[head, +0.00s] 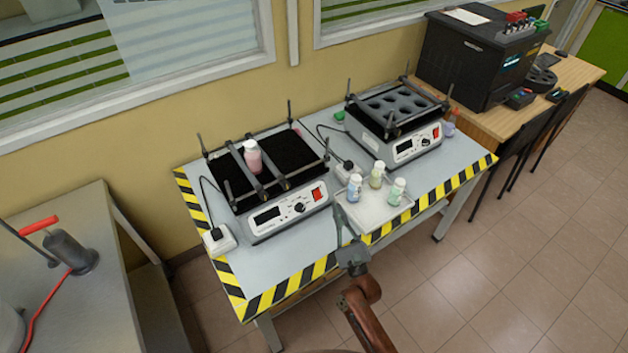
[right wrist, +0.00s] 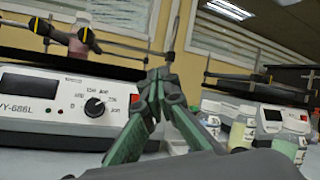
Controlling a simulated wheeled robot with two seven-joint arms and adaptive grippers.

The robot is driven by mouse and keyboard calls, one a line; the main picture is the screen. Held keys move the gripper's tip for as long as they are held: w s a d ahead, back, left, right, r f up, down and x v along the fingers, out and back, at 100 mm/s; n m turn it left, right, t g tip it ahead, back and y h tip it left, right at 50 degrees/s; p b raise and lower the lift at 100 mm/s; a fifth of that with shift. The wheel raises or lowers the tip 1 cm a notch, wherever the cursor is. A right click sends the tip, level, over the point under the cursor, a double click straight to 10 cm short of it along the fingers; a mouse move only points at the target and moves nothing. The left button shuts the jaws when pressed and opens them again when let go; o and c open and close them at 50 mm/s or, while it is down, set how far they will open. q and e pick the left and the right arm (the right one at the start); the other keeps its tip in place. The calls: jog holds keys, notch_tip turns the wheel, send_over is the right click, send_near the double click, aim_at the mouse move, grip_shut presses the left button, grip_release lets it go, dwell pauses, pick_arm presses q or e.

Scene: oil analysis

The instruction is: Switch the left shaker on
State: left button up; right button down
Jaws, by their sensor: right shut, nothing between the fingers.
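The left shaker (head: 290,214) is a grey box with a black top platform, a dark display, a round knob and a red switch (head: 317,194) at the right end of its front panel. A bottle with pinkish contents (head: 253,158) stands on the platform between bars. My right gripper (head: 341,222) is shut and empty, in front of the panel's right end and apart from the switch. My left gripper is out of view.
A pale tray (head: 372,217) with several small bottles sits just right of my gripper. The right shaker (head: 400,147) stands behind it. White power adapters (head: 219,240) and cables lie beside the left shaker. The table has a yellow-black striped edge (head: 290,288).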

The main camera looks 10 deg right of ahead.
aim_at(318, 195)
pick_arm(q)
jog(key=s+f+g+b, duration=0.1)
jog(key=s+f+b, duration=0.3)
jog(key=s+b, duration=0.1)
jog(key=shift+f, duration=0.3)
pick_arm(e)
jog(key=w+a+f, duration=0.3)
jog(key=w, duration=0.5)
jog(key=shift+w, duration=0.25)
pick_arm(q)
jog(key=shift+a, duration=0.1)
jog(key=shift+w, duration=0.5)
